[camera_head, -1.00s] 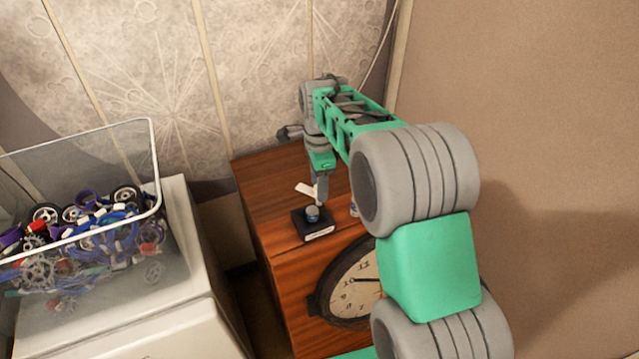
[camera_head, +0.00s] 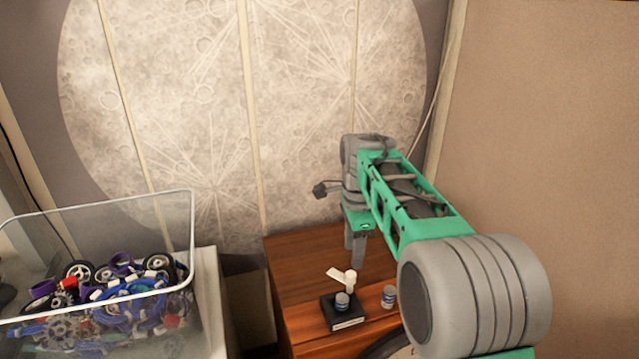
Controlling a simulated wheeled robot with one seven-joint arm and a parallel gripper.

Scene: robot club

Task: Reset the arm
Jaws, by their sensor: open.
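My green and grey arm reaches in from the lower right over a brown wooden cabinet (camera_head: 300,262). My gripper (camera_head: 355,262) points down above the cabinet top, with its grey fingers apart and nothing seen between them. Below it, a small black stand (camera_head: 345,318) with a white label sits near the cabinet's front edge. A small grey-blue cylinder (camera_head: 342,301) is on the stand. A pale cylinder with a white tag (camera_head: 350,279) is just behind it. Another small grey-blue cylinder (camera_head: 389,296) stands to the right, close to my arm.
A clear bin (camera_head: 110,300) of wheels, gears and blue parts stands on a white unit (camera_head: 212,300) at left. A moon picture (camera_head: 240,110) covers the back wall. A plain brown wall (camera_head: 550,130) is at right. A clock's edge (camera_head: 385,345) shows at the bottom.

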